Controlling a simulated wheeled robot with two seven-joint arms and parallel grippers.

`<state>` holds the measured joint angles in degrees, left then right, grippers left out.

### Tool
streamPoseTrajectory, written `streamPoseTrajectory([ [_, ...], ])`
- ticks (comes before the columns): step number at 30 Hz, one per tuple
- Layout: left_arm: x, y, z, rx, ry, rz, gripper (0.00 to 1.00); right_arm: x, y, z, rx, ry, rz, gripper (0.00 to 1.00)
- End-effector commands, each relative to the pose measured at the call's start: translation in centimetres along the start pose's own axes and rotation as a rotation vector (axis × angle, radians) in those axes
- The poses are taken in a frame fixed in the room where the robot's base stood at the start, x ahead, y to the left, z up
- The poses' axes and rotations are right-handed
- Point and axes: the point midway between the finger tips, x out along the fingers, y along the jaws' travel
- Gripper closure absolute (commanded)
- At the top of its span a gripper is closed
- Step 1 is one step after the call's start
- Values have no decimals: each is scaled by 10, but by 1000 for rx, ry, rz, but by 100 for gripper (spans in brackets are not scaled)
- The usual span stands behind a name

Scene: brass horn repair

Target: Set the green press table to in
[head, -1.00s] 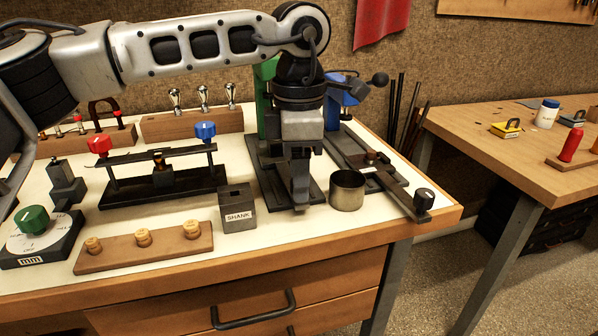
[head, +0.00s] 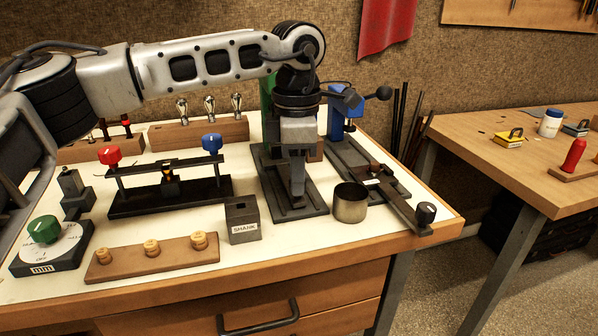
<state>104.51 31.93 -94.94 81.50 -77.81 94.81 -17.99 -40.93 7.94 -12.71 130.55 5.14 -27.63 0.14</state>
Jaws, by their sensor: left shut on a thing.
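The green press (head: 267,100) stands at the back of the bench, mostly hidden behind my left arm. Its dark base (head: 272,190) runs forward toward the bench's front edge. My left gripper (head: 298,200) points down over the front part of this base, fingers together. It is shut on a part of the green press table; the fingers and wrist hide the held part and most of the table. I cannot make out how far in the table sits. My right gripper is not in view.
A metal cup (head: 350,203) stands close to the right of the base. The blue press (head: 338,122) with its dark slide (head: 400,203) is further right. The SHANK block (head: 243,222) and a rack with red and blue knobs (head: 170,190) are left.

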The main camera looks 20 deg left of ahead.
Motion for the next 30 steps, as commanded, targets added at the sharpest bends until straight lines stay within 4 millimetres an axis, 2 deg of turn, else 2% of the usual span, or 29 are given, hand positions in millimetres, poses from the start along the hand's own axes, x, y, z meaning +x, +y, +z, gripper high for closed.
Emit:
streamPoseTrajectory([
  [3,-3,5,-1,-10,-6,16,100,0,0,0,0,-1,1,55],
  [4,-3,5,-1,-10,-6,16,67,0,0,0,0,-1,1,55],
  [6,-3,5,-2,-10,-5,16,53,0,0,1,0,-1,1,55],
  [17,-8,3,-1,-6,-4,11,53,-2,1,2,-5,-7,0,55],
  [22,-35,3,-1,-7,-5,13,53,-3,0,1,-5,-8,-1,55],
  [30,-102,2,-1,-7,-6,14,53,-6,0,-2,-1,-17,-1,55],
])
